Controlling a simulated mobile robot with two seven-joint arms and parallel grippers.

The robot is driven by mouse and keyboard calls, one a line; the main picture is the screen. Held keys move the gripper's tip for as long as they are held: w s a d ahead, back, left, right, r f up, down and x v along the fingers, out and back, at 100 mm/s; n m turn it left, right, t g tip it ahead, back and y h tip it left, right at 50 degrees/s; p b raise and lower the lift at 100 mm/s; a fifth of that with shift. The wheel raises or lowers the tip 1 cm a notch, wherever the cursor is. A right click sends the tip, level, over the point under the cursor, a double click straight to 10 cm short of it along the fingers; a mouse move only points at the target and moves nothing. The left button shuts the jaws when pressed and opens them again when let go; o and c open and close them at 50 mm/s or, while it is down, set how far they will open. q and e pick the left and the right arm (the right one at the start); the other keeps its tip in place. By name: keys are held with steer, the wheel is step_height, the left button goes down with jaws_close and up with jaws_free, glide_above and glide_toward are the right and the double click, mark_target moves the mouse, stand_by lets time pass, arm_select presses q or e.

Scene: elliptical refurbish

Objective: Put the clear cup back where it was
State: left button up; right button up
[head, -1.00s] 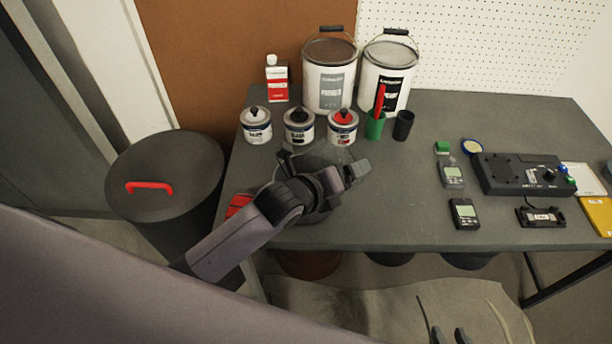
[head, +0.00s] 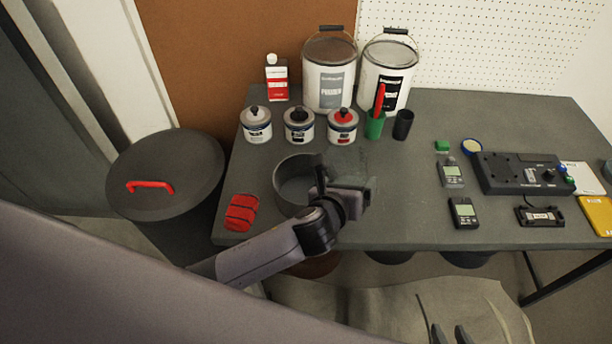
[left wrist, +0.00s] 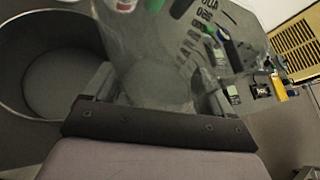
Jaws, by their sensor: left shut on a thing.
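The clear cup (left wrist: 160,75) is between the fingers of my left gripper (left wrist: 157,92) in the left wrist view. In the head view the cup (head: 378,162) shows only as a faint see-through shape, just beyond my left gripper (head: 346,188). The gripper is shut on it, over the front middle of the table, right of a round grey open container (head: 283,171). I cannot tell whether the cup's base touches the table. My right gripper (head: 450,335) shows at the bottom edge of the head view, its two fingertips apart with nothing between them.
Three small tins (head: 299,128) stand behind the grey container. Green (head: 374,128) and dark (head: 402,126) cups stand behind the clear cup. A red block (head: 241,212) lies at left. Handheld meters (head: 463,213) and a black device (head: 515,175) lie at right. The table between is clear.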

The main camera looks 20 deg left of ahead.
arm_select(q)
steer(key=shift+s+d+f+m+t+y, duration=0.1)
steer(key=shift+d+f+m+t+y, duration=0.25)
steer(key=shift+m+y, duration=0.35)
steer(key=shift+m, duration=0.3)
